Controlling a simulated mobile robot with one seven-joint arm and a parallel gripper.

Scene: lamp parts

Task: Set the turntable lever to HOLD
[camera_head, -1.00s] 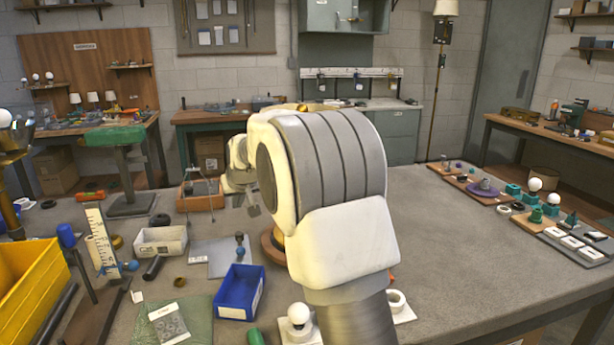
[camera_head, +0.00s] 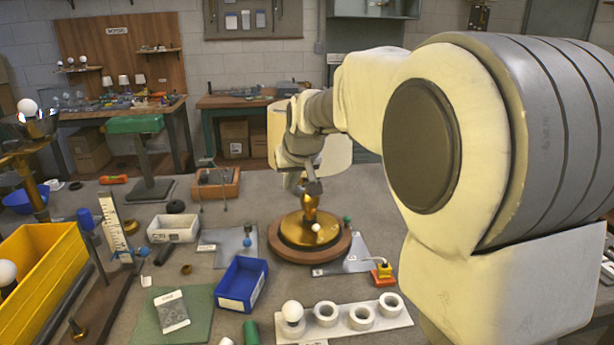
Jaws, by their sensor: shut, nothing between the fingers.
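The turntable (camera_head: 338,246) is a round wooden base with a brass disc (camera_head: 287,231) on it, in the middle of the bench. A brass lamp part (camera_head: 309,203) stands on the disc, and a small white ball (camera_head: 315,227) shows on its near side. A small green knob (camera_head: 347,220) is at the turntable's right edge; I cannot tell whether it is the lever. No HOLD mark is readable. My gripper (camera_head: 313,188) is shut and empty, pointing down just above or beside the brass part's top. Whether they touch is unclear.
A grey labelled plate (camera_head: 345,262) and a red-and-yellow piece (camera_head: 383,272) lie right of the turntable. A blue bin (camera_head: 241,284) stands front left. A white holder with rings (camera_head: 395,321) is in front. My arm hides the bench's right side.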

